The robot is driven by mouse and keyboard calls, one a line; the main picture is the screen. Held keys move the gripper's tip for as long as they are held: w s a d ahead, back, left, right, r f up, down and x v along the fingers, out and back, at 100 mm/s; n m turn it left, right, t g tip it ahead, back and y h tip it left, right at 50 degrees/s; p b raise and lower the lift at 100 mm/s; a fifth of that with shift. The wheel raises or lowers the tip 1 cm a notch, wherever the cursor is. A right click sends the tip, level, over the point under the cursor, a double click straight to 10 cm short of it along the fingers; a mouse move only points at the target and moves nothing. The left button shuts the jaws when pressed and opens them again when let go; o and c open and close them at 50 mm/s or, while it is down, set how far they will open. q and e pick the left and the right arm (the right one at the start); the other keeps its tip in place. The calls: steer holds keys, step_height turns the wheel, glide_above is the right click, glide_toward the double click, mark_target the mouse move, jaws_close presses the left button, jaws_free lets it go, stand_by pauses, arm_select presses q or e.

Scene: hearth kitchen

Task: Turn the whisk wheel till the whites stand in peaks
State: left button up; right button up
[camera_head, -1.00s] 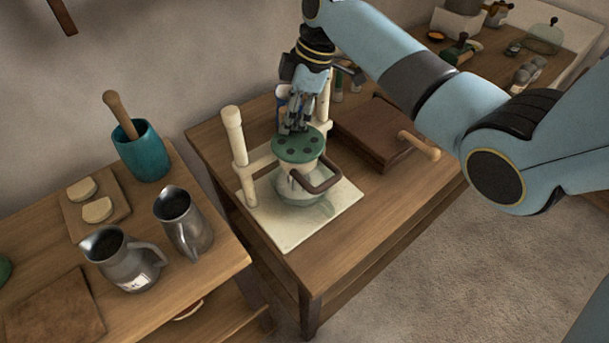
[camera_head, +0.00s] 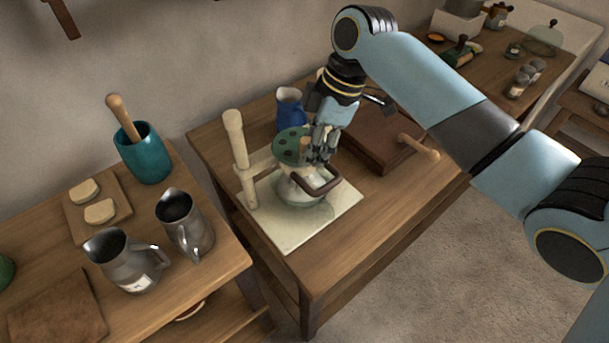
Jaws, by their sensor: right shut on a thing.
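The green whisk wheel (camera_head: 290,143), with dark round holes, lies flat on top of a pale frame with a post (camera_head: 235,140). A glass bowl (camera_head: 297,192) with pale contents stands under it on a cream base board (camera_head: 288,237). A dark curved handle (camera_head: 322,186) sticks out at the front right. My right gripper (camera_head: 316,158) is at the right edge of the wheel, shut on the wheel's small wooden knob (camera_head: 305,146), which is partly hidden by the fingers. Whether the whites stand in peaks cannot be made out. My left gripper is out of view.
A blue jug (camera_head: 289,108) stands behind the wheel. A brown wooden box (camera_head: 375,139) with a wooden handle (camera_head: 418,148) lies to the right. The left table holds metal jugs (camera_head: 122,262) and a teal pot (camera_head: 146,158). The table's front right is clear.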

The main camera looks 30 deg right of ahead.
steer(key=shift+s+f, duration=0.1)
steer(key=o, duration=0.8)
steer(key=shift+o, duration=0.2)
steer(key=shift+r, duration=4.1)
